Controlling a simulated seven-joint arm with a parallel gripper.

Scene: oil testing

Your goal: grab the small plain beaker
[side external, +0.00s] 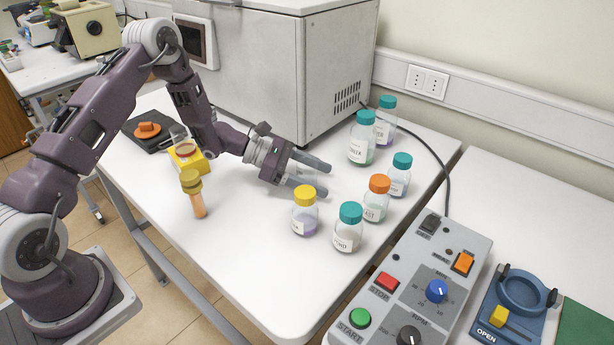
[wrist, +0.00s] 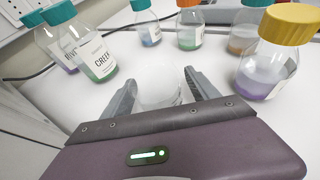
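A small clear plain beaker (wrist: 160,92) stands on the white table between my two fingers in the wrist view. In the side view it is only faintly visible between the fingers. My gripper (side external: 326,181) is low over the table with its fingers spread, one on each side of the beaker. In the wrist view my gripper (wrist: 160,78) also shows a finger at each side of the glass. A firm grip on it cannot be seen.
A yellow-capped bottle (side external: 305,212) stands near my front finger. Teal-capped (side external: 348,228) and orange-capped (side external: 376,199) bottles stand further right, with more teal-capped bottles behind. A large grey machine (side external: 255,65) stands behind my gripper. The table's front left is mostly clear.

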